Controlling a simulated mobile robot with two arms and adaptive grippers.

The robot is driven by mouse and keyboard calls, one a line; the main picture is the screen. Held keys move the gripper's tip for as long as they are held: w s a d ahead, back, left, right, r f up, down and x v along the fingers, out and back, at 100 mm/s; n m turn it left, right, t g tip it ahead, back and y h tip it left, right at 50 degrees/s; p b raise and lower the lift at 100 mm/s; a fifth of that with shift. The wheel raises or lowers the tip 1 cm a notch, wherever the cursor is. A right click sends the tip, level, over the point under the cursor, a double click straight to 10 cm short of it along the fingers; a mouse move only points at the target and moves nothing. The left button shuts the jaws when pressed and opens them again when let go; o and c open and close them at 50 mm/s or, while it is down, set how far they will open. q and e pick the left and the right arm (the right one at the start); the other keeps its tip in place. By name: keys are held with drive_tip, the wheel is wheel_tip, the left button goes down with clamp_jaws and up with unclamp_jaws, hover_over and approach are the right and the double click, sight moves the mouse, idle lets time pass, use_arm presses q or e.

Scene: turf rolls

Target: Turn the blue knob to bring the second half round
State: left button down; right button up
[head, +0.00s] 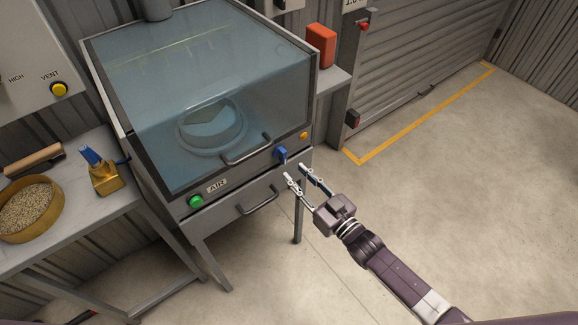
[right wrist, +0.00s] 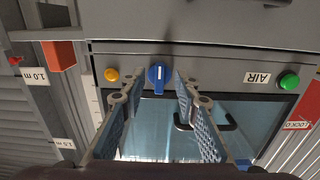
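The blue knob (head: 281,153) sits on the front panel of a glass-topped cabinet (head: 125,133), right of the lid handle. My right gripper (head: 295,172) is open and empty in front of it. In the right wrist view the knob (right wrist: 157,77) shows beyond and between the two spread fingertips, and I see no contact. A white mark runs along the knob's grip. Under the tinted glass a round piece (head: 212,127) with a flat-faced top lies on a round base; its detail is dim. My left gripper is not in view.
A yellow button (head: 304,135) is close right of the knob, a green button (head: 196,202) farther left. The lid handle (head: 246,150) and drawer handle (head: 259,201) stick out. A bench with a grain-filled sieve (head: 59,207) stands left. The floor at right is clear.

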drive_tip(key=v, duration=0.6)
drive_tip(key=shift+s+d, duration=0.2)
drive_tip(key=shift+s, duration=0.05)
drive_tip(key=s+d+f+m+g+h, duration=0.1)
drive_tip(key=s+d+f+g+h, duration=0.2)
drive_tip(key=f, duration=0.7)
drive_tip(key=s+d+f+m+h, duration=0.15)
drive_tip(key=s+d+f, duration=0.3)
drive_tip(key=f, duration=0.45)
drive_tip(key=s+d+f+m+g+h, duration=0.1)
drive_tip(key=s+d+f+g+h, duration=0.3)
drive_tip(key=f, duration=0.6)
drive_tip(key=s+d+f+g, duration=0.1)
drive_tip(key=s+f, duration=0.4)
drive_tip(key=s, duration=0.5)
drive_tip(key=s+d+f+g+h, duration=0.1)
drive_tip(key=s+f, duration=0.4)
drive_tip(key=s, duration=0.6)
drive_tip(key=s+d+f+m+g+h, duration=0.1)
drive_tip(key=s+f+g, duration=0.3)
drive_tip(key=s, duration=0.6)
drive_tip(key=shift+s+d+f+g, duration=0.25)
drive_tip(key=shift+d+f+g, duration=0.05)
drive_tip(key=shift+d+f, duration=0.65)
